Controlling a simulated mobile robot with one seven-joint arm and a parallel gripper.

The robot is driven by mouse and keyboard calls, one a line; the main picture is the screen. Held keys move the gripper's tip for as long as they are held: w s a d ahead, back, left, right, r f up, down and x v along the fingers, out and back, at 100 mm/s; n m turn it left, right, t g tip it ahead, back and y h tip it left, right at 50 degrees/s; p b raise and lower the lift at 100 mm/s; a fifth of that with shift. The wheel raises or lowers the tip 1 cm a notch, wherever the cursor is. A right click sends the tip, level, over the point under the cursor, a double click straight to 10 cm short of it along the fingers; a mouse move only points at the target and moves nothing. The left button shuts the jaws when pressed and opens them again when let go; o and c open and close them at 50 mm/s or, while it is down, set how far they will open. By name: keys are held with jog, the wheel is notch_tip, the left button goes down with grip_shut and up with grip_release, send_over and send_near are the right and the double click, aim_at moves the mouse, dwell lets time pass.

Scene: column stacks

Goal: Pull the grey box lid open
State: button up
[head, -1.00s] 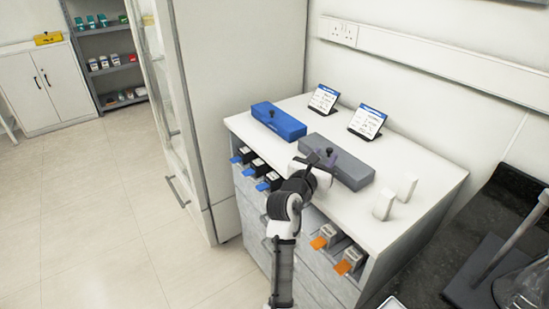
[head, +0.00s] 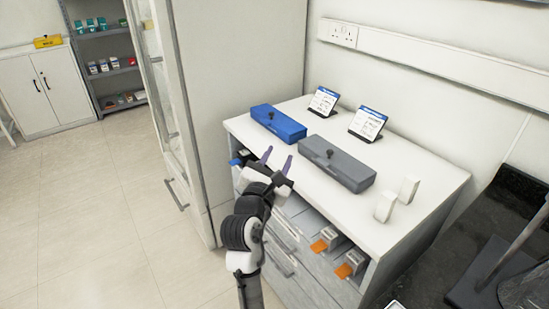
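The grey box (head: 340,169) lies on the white cabinet top, with its lid down and a small dark knob (head: 329,153) on the lid. My gripper (head: 278,159) is in front of the cabinet's front edge, left of the grey box and apart from it. Its two fingers are spread with nothing between them. A blue box (head: 279,124) with a similar knob lies behind and to the left of the grey one.
Two sign cards (head: 367,124) stand behind the boxes. Two small white blocks (head: 385,206) stand right of the grey box. Open drawers with orange-tabbed items (head: 319,246) are below. A dark counter (head: 503,215) is at the right. A tall cabinet stands left.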

jog(key=shift+a+r, duration=0.25)
jog(key=shift+a, duration=0.1)
